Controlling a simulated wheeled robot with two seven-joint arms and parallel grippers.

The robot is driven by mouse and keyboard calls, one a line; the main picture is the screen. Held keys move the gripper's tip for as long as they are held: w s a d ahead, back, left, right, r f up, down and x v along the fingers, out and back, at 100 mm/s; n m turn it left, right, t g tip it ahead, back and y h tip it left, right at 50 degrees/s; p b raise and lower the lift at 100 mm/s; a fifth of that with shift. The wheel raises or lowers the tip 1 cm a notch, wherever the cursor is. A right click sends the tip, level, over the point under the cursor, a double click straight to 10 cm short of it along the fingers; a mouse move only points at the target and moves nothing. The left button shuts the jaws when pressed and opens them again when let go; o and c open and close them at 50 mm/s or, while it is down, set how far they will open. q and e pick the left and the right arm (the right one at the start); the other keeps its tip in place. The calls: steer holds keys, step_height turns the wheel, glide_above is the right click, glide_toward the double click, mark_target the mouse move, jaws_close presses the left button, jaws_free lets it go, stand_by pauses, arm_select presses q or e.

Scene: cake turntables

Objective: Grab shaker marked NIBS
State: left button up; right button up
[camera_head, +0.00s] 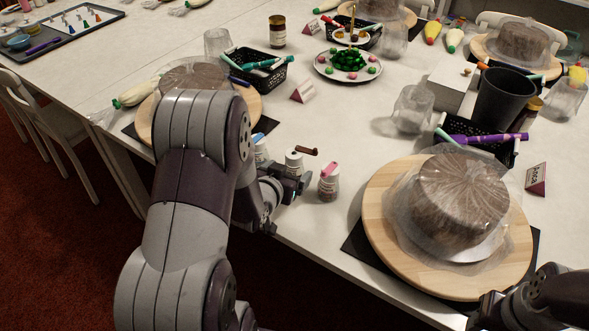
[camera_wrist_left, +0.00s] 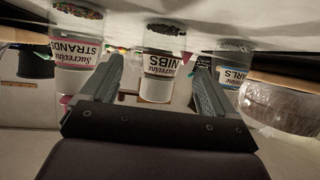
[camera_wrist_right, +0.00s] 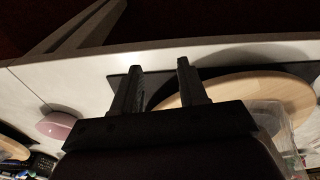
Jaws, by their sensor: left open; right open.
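The shaker marked NIBS (camera_wrist_left: 161,65) shows upside down in the left wrist view, between my left gripper's fingers (camera_wrist_left: 160,66). In the head view it is the middle shaker (camera_head: 294,159), with a brown top. My left gripper (camera_head: 289,183) is open, low at the table's near edge, with the shaker at its fingertips; I cannot tell whether they touch it. The pink STRANDS shaker (camera_wrist_left: 75,50) and the blue-labelled PEARLS shaker (camera_wrist_left: 232,66) stand on either side. My right gripper (camera_wrist_right: 160,68) is open and empty near the right turntable.
A wooden turntable (camera_head: 378,225) with a wrapped cake (camera_head: 460,195) stands right of the shakers. Another turntable (camera_head: 253,105) is partly behind my left arm. A black basket (camera_head: 262,78) of pens stands behind the shakers. White table surface is clear around the folded card (camera_head: 302,92).

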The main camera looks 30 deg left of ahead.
mark_target(290, 171)
arm_select(q)
steer(key=x, duration=0.3)
steer(key=shift+w+a+f, duration=0.1)
steer(key=shift+w, duration=0.05)
steer(key=shift+c, duration=0.3)
arm_select(e)
steer(key=shift+f, duration=0.25)
